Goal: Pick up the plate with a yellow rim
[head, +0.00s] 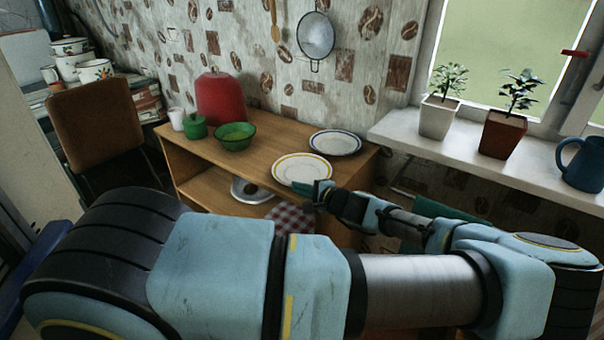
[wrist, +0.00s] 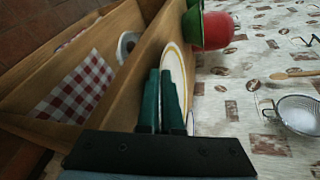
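The white plate with a yellow rim (head: 301,168) lies level at the front right of the wooden shelf unit's top, its front edge over the board's edge in the head view. I cannot tell if it touches the board. My gripper (head: 314,187) is at its front right rim. In the wrist view my gripper (wrist: 161,75) has its two green fingers close together, with the yellow-rimmed plate (wrist: 176,58) running in between them. The near part of the rim is hidden by the fingers.
A dark-rimmed plate (head: 335,143) lies just behind. A green bowl (head: 235,136), a green pot (head: 195,127) and a red cover (head: 220,98) stand to the left. A strainer (head: 315,36) hangs on the wall. Potted plants stand on the sill (head: 450,150) at right.

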